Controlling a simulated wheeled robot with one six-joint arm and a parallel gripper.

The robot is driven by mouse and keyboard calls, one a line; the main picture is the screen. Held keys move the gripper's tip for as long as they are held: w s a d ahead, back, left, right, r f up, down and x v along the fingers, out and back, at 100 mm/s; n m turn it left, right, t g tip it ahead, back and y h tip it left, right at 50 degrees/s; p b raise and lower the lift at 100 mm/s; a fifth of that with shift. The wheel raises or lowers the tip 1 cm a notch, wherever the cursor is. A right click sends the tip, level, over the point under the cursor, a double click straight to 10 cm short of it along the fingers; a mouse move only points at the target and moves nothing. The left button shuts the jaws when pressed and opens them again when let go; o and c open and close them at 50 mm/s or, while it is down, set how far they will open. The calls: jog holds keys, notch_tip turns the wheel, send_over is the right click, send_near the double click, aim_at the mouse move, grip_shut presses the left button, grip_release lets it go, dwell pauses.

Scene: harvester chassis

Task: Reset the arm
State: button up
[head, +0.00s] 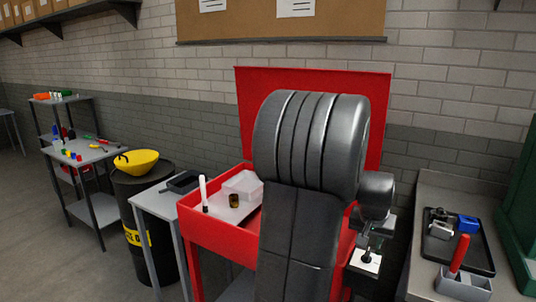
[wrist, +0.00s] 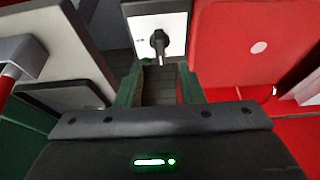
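My gripper (wrist: 161,76) shows in the wrist view with its two dark green fingers spread apart and nothing between them. Ahead of the fingertips is a white panel with a black knob or switch (wrist: 158,42), apart from the fingers as far as I can tell. In the head view my arm fills the middle and bends down at the right. The white panel (head: 366,262) shows there just below my wrist. My fingers are hard to make out in the head view.
A red open-lidded chest (head: 215,232) stands behind and left of my arm, holding a clear box and small items. A grey bench (head: 418,240) with a black tray (head: 470,250) is at the right. Floor is free at far left.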

aim_at(368, 252)
jog(key=x, duration=0.7)
jog(key=shift+r, duration=0.1)
